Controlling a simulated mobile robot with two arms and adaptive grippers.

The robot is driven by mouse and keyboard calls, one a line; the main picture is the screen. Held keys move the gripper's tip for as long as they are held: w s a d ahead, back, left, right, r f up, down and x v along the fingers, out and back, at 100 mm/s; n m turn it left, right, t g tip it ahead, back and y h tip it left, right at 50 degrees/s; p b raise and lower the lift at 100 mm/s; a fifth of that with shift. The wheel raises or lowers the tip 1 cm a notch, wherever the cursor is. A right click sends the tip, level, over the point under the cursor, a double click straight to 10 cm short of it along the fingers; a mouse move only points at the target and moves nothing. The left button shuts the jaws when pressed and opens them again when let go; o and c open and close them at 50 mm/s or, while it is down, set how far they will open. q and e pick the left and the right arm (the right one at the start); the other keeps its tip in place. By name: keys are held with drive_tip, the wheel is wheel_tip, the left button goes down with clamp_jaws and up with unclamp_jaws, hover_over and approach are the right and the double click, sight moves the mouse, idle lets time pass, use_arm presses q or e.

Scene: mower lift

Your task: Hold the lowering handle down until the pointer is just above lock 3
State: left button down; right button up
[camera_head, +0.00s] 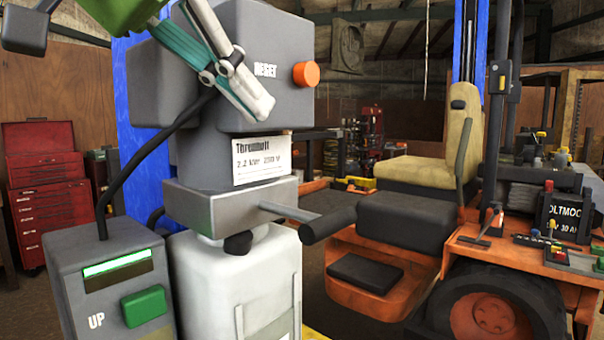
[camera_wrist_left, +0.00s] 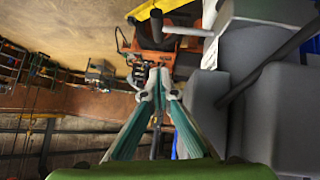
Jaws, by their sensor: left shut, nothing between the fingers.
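The lowering handle (camera_head: 330,222) is a metal rod with a dark grip, sticking out to the right from the grey block below the motor. It also shows near the top of the left wrist view (camera_wrist_left: 157,24). My left gripper (camera_head: 258,106) has teal and white fingers and is shut and empty. It is in front of the grey box with the RESET label, above and left of the handle and apart from it. Its closed fingers show in the left wrist view (camera_wrist_left: 157,85). The pointer and lock 3 cannot be made out. My right gripper is not in view.
The grey RESET box (camera_head: 235,70) has an orange button (camera_head: 306,74). Below are a white tank (camera_head: 240,285) and a control box (camera_head: 110,285) with a green UP button (camera_head: 145,306). Blue posts (camera_head: 140,185) flank an orange mower (camera_head: 375,265). A red tool cabinet (camera_head: 45,185) stands at left.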

use_arm(q)
hover_over(293, 213)
drive_tip(key=s+d, duration=0.2)
drive_tip(key=s, duration=0.2)
wheel_tip(293, 213, down, 6)
drive_tip(key=f, duration=0.3)
drive_tip(key=p, duration=0.1)
drive_tip(key=shift+w+d+f, duration=0.3)
drive_tip(key=shift+d+f, duration=0.05)
drive_tip(key=shift+f, duration=0.05)
drive_tip(key=shift+s+f, duration=0.2)
drive_tip(key=shift+f, duration=0.35)
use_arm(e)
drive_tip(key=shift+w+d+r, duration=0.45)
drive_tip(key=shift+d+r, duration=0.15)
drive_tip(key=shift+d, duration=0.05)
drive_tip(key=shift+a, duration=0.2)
